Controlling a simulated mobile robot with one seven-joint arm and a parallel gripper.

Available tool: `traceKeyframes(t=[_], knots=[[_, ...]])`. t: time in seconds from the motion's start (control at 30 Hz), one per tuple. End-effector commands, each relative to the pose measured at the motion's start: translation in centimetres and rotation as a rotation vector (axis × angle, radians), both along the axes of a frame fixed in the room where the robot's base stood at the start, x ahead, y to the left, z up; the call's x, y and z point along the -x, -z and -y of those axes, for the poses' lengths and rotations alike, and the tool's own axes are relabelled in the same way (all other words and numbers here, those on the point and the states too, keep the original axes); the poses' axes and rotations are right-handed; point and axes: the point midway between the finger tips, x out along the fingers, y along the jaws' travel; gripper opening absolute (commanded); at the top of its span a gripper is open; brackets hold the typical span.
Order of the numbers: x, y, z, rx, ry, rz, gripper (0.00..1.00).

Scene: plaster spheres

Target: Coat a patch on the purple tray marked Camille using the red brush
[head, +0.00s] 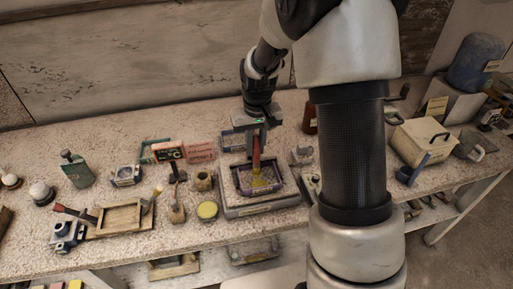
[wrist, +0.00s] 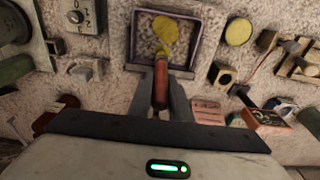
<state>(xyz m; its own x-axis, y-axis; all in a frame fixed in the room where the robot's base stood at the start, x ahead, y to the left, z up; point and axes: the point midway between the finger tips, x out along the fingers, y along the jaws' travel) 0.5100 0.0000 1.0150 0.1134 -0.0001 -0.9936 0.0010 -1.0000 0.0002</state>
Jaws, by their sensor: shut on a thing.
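My gripper (head: 256,130) is shut on the red brush (head: 257,152), holding it handle up and head down over the purple tray (head: 237,180). In the wrist view the brush's red handle (wrist: 160,85) sits between the fingers of my gripper (wrist: 161,100). The purple rim of the tray (wrist: 198,48) surrounds a pale floor with a yellow patch (wrist: 165,28). The brush head reaches over this yellow area; I cannot tell whether it touches. The tray rests on a grey base (head: 262,208) whose front label is too small to read.
A round yellow pot (head: 207,210) stands left of the tray, near wooden holders (head: 202,180). A wooden tray (head: 122,217) lies farther left. A cream box (head: 420,141) stands right of my arm.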

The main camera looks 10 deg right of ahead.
Motion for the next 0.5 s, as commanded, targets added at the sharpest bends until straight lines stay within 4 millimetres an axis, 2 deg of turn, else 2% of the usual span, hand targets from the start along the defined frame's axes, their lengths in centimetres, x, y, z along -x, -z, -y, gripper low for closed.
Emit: traceKeyframes(t=[0.07, 0.5], knots=[[-0.4, -0.3, 0.0, 0.000, 0.000, 0.020, 0.00], [2.1, -0.4, 0.0, 0.000, 0.001, 0.015, 0.00]])
